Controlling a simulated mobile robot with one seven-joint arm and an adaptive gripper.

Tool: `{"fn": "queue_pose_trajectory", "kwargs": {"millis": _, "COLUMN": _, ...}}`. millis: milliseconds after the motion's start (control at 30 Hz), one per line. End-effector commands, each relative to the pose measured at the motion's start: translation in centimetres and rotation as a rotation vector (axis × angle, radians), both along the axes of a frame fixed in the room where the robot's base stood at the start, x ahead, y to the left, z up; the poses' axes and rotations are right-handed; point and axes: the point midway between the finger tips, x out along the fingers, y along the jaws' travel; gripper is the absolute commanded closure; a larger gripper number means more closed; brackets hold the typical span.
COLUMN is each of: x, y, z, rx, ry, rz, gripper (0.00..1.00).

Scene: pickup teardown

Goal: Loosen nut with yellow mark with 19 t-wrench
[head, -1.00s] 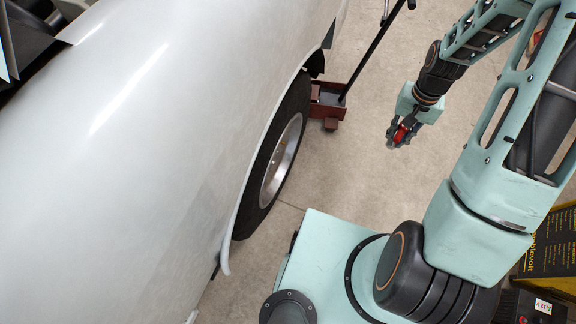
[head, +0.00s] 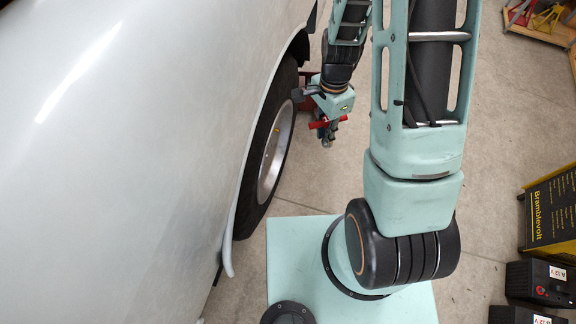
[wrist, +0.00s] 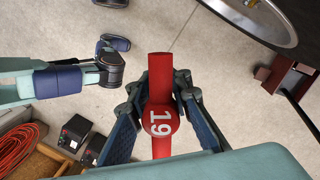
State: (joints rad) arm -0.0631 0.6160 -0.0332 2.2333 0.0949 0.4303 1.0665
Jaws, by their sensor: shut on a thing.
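My gripper (head: 326,128) is shut on the red 19 t-wrench. The wrench (wrist: 160,80) shows between my fingers in the wrist view, with a white "19" on its round red hub. Its red handle (head: 341,119) also shows in the head view. The wheel (head: 275,150) with its metal rim is to the left of my gripper, apart from it. A small yellow spot (head: 277,130) shows on the rim, perhaps the marked nut. The wheel's rim (wrist: 262,18) also shows at the top right of the wrist view. Single nuts are too small to tell.
The white truck body (head: 120,150) fills the left side. A red floor jack (wrist: 278,78) stands near the wheel. Black battery boxes (head: 540,280) and a Bramblevolt box (head: 552,208) stand at right. An orange coil (wrist: 14,150) lies at lower left in the wrist view. Open floor lies between.

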Motion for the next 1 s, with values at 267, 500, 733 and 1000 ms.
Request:
{"fn": "queue_pose_trajectory", "kwargs": {"millis": 267, "x": -2.1, "y": 2.6, "z": -4.5, "rx": -0.044, "ry": 0.081, "rz": -0.67, "gripper": 1.0}}
{"fn": "queue_pose_trajectory", "kwargs": {"millis": 500, "x": -1.8, "y": 5.9, "z": -6.7, "rx": -0.034, "ry": 0.214, "rz": -1.312, "gripper": 1.0}}
{"fn": "queue_pose_trajectory", "kwargs": {"millis": 733, "x": 2.6, "y": 7.6, "z": -7.2, "rx": 0.061, "ry": 0.403, "rz": -1.91, "gripper": 1.0}}
{"fn": "queue_pose_trajectory", "kwargs": {"millis": 1000, "x": 9.8, "y": 4.0, "z": -7.8, "rx": 0.314, "ry": 0.695, "rz": -2.445, "gripper": 1.0}}
